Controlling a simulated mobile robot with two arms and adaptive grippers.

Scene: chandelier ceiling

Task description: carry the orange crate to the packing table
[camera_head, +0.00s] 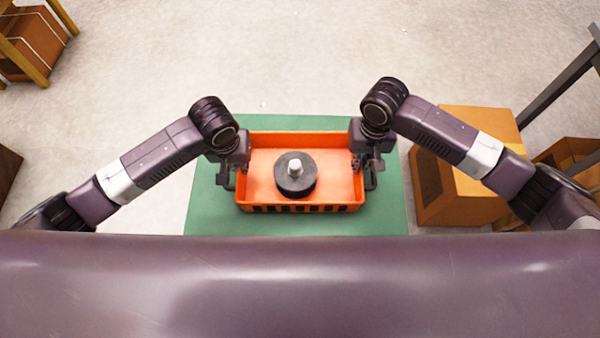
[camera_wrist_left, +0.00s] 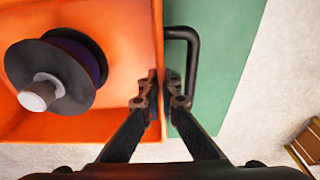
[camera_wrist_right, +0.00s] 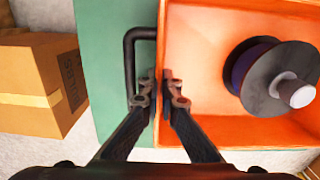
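The orange crate (camera_head: 258,206) is in the middle of the head view, open at the top, above a green surface. A dark spool (camera_head: 296,184) with a pale core stands inside it. My left gripper (camera_wrist_left: 162,88) has one finger inside and one outside the crate's left side wall, closed on it beside a dark handle. My right gripper (camera_wrist_right: 160,88) is closed the same way on the right side wall, beside the other handle (camera_wrist_right: 129,62). The crate looks level. Whether it touches the green surface cannot be told. No packing table can be identified.
A cardboard box (camera_head: 465,180) stands right of the green surface (camera_head: 205,212), with another box (camera_head: 575,160) and a dark frame beyond. A wooden rack (camera_head: 35,45) with a box is at the upper left. The pale floor behind the crate is clear.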

